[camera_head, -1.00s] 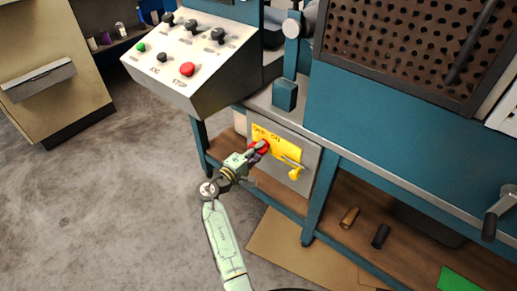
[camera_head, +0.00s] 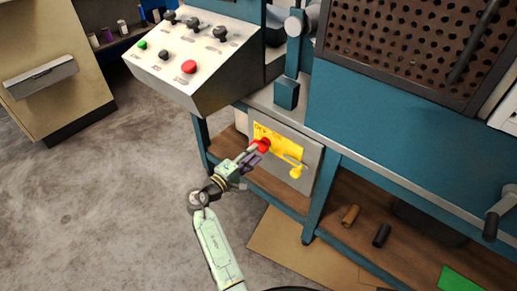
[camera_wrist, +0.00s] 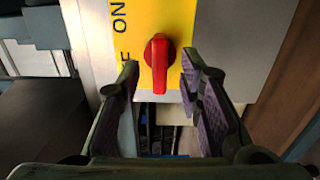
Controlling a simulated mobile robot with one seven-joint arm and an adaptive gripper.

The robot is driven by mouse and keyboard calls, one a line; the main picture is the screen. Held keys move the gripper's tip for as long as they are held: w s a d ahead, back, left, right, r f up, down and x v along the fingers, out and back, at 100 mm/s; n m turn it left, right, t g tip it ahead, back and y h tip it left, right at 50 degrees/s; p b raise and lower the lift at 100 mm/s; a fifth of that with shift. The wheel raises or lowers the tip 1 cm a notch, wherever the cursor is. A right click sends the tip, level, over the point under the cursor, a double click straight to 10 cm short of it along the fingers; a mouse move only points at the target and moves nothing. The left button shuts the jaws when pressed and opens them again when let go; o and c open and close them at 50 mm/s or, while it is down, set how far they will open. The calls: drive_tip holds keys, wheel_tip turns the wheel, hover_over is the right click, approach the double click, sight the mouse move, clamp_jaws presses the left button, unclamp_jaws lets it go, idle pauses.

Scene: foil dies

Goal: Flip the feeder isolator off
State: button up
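The feeder isolator is a red rotary handle (camera_head: 262,145) on a yellow plate (camera_head: 285,148), fixed to a grey box under the blue machine. In the wrist view the red handle (camera_wrist: 158,62) stands lengthwise up the picture, with ON printed at upper left and a partly hidden OFF at lower left. I cannot tell which marking it points at. My gripper (camera_head: 256,153) is close in front of the handle. In the wrist view my gripper (camera_wrist: 160,75) is open, with one fingertip on each side of the handle and visible gaps between.
A yellow tag or padlock (camera_head: 296,172) hangs on a bar at the plate's lower right. A sloped control console (camera_head: 190,60) stands at upper left. Blue frame legs flank the box. A lower shelf holds a brown cylinder (camera_head: 350,215) and a dark one (camera_head: 381,235). Floor at left is clear.

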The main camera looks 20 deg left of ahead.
drive_tip(key=v, duration=0.7)
drive_tip(key=shift+s, duration=0.3)
drive_tip(key=shift+a, duration=0.1)
